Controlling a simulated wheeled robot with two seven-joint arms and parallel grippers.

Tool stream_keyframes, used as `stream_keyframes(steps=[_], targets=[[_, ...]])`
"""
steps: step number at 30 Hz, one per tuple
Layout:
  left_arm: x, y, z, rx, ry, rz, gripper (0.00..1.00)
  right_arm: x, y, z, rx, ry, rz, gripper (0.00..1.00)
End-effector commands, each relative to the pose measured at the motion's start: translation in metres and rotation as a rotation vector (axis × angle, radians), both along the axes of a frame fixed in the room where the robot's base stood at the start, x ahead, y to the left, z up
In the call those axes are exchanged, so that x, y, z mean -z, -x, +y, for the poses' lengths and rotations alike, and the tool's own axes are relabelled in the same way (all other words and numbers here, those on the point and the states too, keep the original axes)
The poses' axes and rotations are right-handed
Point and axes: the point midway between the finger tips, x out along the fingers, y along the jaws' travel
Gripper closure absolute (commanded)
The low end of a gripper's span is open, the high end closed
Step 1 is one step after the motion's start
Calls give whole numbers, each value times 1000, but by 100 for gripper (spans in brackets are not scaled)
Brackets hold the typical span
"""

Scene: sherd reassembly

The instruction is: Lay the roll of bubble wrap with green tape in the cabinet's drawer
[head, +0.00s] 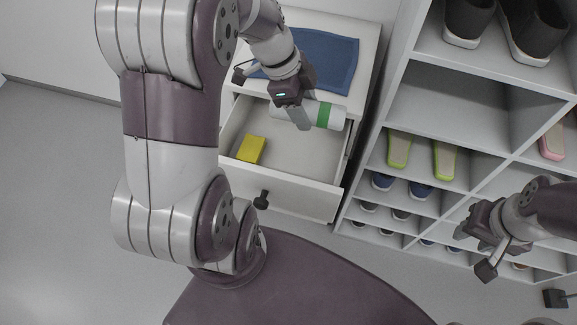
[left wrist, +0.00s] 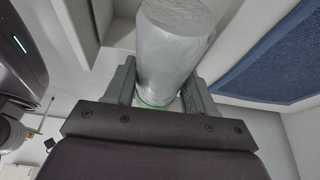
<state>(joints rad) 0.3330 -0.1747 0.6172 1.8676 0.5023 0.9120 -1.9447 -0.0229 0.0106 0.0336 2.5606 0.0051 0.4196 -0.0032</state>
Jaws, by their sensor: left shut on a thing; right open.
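The roll of bubble wrap (head: 336,118) is whitish with a band of green tape. My left gripper (head: 299,116) is shut on it and holds it over the back right part of the cabinet's open drawer (head: 328,205). In the left wrist view the roll (left wrist: 174,45) sits between the fingers of the left gripper (left wrist: 165,88), with a little green tape showing near the palm. I cannot tell whether the roll touches the drawer. My right gripper (head: 468,228) is open and empty in front of the shelf at the right.
A yellow block (head: 251,149) lies at the left in the drawer; the drawer floor right of it is clear. A blue mat (head: 337,62) lies on the cabinet top. A shoe shelf (head: 384,85) with several shoes stands close on the right.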

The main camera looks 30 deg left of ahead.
Motion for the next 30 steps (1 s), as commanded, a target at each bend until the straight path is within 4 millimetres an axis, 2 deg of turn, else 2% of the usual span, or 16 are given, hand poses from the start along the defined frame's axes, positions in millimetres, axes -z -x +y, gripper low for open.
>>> stream_keyframes(steps=[1,4,6,13,15,20,26,30], targets=[[11,4,1,29,1,-1,75,14,0,0,0,0,-1,57],[26,9,1,64,1,2,75,27,0,0,0,0,-2,57],[47,10,1,69,2,4,75,39,-1,0,0,0,-2,57],[115,9,1,66,2,5,75,52,-1,0,0,0,-1,57],[127,8,1,66,2,3,75,55,-1,0,0,0,-1,57],[143,8,1,66,1,3,75,59,-1,0,0,0,-1,57],[184,9,1,65,2,5,75,72,-1,0,0,0,-1,57],[187,8,1,65,1,0,75,71,-1,0,0,0,-1,57]])
